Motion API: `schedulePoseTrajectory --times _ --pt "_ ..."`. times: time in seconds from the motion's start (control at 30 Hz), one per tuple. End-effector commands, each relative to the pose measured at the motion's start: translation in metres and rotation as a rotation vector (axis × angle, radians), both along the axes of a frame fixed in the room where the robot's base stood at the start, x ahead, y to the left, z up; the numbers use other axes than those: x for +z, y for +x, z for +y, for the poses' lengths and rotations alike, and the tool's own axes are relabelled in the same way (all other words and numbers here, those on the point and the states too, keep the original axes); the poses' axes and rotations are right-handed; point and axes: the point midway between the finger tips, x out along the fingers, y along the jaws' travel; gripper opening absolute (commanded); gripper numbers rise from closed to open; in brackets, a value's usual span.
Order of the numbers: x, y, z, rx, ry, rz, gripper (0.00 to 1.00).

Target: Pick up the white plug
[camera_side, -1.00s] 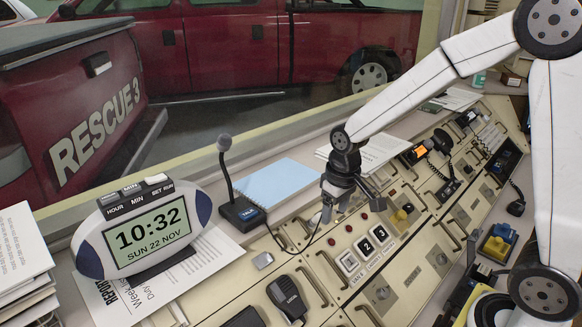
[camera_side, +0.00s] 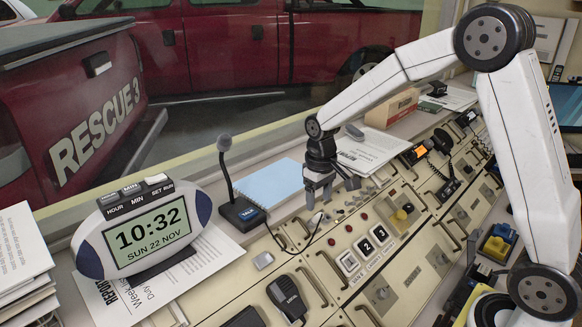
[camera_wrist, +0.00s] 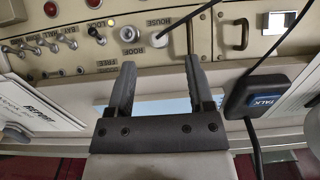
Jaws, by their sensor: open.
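The white plug (camera_wrist: 158,40) shows in the wrist view just beyond my fingertips, beside the HOUSE label, with a dark cable running from it to the upper right. It stands against the panel; I cannot tell whether it is seated in a socket. In the side view the plug (camera_side: 317,218) is a small pale shape just below my gripper. My gripper (camera_side: 331,193) is open and empty above the console. In the wrist view its fingers (camera_wrist: 160,62) point toward the panel, apart, with the plug roughly in line with the gap between them.
A white ring socket (camera_wrist: 129,34) is close beside the plug. Toggle switches (camera_wrist: 45,42) stand in a row to the left. The TALK microphone base (camera_side: 242,213) is left of my gripper, beside a light blue pad (camera_side: 272,184). A clock (camera_side: 145,227) stands further left.

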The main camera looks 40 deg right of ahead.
Motion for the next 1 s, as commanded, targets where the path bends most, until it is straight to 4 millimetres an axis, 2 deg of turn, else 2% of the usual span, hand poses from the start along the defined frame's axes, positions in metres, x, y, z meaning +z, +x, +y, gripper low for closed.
schedulePoseTrajectory --times 0.33,0.7,1.0 --pt "-0.008 0.000 0.000 0.000 0.000 0.000 0.68" --pt "-0.048 -0.001 -0.002 0.000 0.000 0.001 0.68" --pt "-0.056 0.000 -0.002 0.000 0.000 -0.003 0.68"
